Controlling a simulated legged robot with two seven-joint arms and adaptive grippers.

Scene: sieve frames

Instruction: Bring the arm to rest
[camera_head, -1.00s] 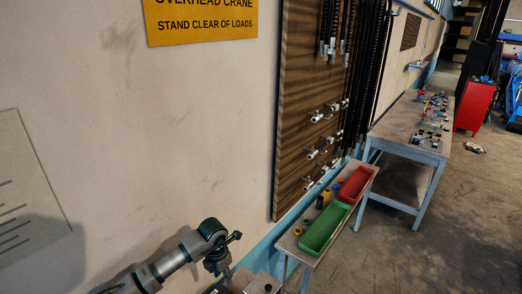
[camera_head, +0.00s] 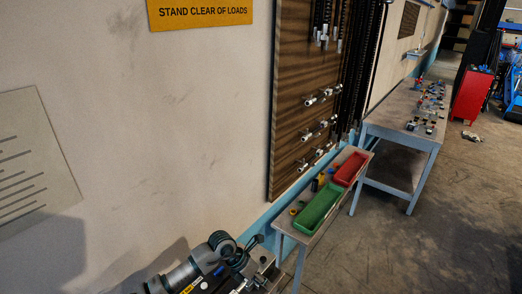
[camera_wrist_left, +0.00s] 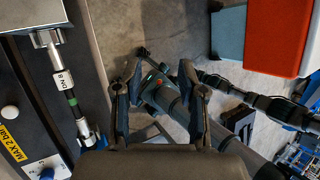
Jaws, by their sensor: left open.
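My left gripper (camera_head: 254,243) shows low in the head view, at the end of my left arm, which comes in from the lower left beside the wall. In the left wrist view its two fingers (camera_wrist_left: 160,70) are spread apart with nothing held between them. Beyond them are grey floor and dark arm-like parts, some probably mine. My right gripper cannot be made out in either view.
A panel (camera_wrist_left: 22,105) with a "MAX 2 bar" label and a hose fitting (camera_wrist_left: 66,88) is left of the fingers. A narrow bench holds a green tray (camera_head: 318,210) and a red tray (camera_head: 350,168). A larger table (camera_head: 398,118) stands behind. Floor at right is mostly clear.

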